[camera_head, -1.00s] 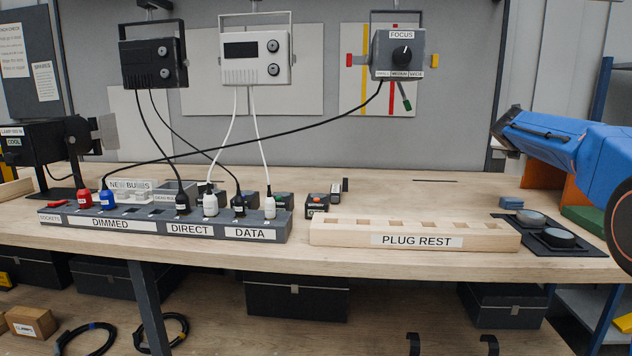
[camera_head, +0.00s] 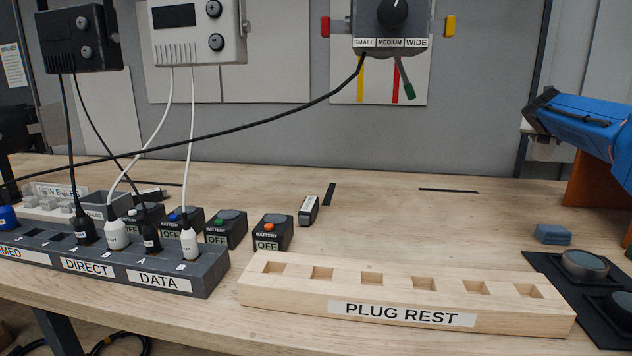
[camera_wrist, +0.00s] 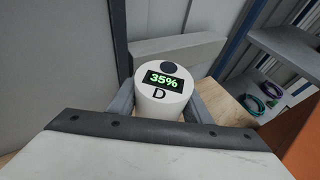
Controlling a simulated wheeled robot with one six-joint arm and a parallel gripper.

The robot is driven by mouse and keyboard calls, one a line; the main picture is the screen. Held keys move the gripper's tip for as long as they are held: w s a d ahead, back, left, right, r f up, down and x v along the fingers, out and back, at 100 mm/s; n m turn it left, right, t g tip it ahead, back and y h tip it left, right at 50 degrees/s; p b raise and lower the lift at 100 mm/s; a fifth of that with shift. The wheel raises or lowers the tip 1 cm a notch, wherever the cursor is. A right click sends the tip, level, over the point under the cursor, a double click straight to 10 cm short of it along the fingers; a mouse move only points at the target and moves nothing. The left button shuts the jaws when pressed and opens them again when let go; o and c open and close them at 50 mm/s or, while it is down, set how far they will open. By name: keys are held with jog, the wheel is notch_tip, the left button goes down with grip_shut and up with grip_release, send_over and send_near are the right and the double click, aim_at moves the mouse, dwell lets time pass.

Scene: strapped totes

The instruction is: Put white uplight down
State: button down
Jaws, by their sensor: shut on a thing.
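A white uplight (camera_wrist: 162,92), a cylinder with a dark round button, a green "35%" display and the letter D on its top, sits between the two grey fingers of my gripper (camera_wrist: 157,104) in the wrist view. My gripper is shut on it. In the head view my blue arm (camera_head: 585,120) comes in from the right, with its end over the right part of the bench. The uplight cannot be made out in the head view, and its lower part is hidden in the wrist view.
The wooden bench (camera_head: 400,225) is clear at back centre. A wooden plug rest (camera_head: 290,285) lies at the front. A dark socket strip (camera_head: 205,283) with plugs and cables stands left, several battery boxes (camera_head: 272,233) behind. A black pad (camera_head: 565,288) with round pucks and blue blocks (camera_head: 553,234) lie right.

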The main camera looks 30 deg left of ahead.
jog(key=shift+w+r, duration=0.1)
jog(key=shift+w, duration=0.3)
jog(key=shift+f, duration=5)
jog(key=shift+f, duration=0.15)
jog(key=c, duration=0.9)
grip_release()
jog(key=shift+c, duration=0.2)
jog(key=shift+s, duration=0.15)
jog(key=v, duration=1.2)
